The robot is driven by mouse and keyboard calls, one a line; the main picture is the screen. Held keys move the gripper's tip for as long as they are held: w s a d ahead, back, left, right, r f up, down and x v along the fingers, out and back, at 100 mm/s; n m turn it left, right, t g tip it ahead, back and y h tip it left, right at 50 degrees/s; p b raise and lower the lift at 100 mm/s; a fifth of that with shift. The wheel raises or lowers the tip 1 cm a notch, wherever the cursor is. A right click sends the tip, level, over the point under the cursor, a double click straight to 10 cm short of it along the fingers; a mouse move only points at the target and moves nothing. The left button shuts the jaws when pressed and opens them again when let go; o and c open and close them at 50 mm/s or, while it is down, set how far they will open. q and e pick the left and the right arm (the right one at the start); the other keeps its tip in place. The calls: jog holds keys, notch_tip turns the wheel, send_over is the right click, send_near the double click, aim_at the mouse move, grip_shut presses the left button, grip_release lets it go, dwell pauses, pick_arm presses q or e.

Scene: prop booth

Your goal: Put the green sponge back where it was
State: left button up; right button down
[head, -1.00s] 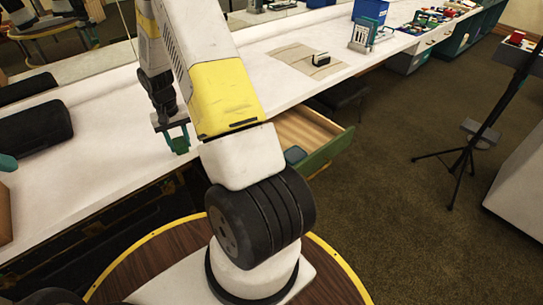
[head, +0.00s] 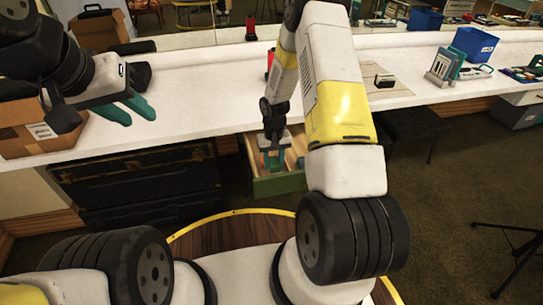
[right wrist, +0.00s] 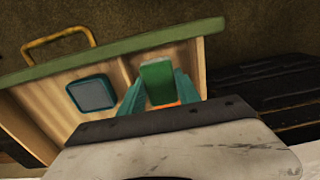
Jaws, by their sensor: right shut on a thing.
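My right gripper (head: 272,160) is over the open drawer (head: 280,186). In the right wrist view its teal fingers (right wrist: 158,92) are shut on the green sponge (right wrist: 157,80), which stands out as a green block between them. The sponge overlaps the right part of the drawer, past a thin divider; I cannot tell whether it touches the drawer floor. An orange patch (right wrist: 165,104) shows just below it, partly hidden. My left gripper (head: 130,108) is over the white counter at the left, its teal fingers apart and empty.
A blue-grey square item (right wrist: 92,93) lies in the drawer's other compartment. The drawer front has a yellow handle (right wrist: 60,42). A cardboard box (head: 35,135) stands at the counter's left. A small black-and-white block (head: 385,81) sits on a mat at the right.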

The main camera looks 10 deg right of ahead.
aim_at(274, 174)
jog(key=shift+f, duration=3.2)
jog(key=c, duration=0.9)
grip_release()
jog(key=shift+f, duration=0.15)
jog(key=shift+o, duration=0.2)
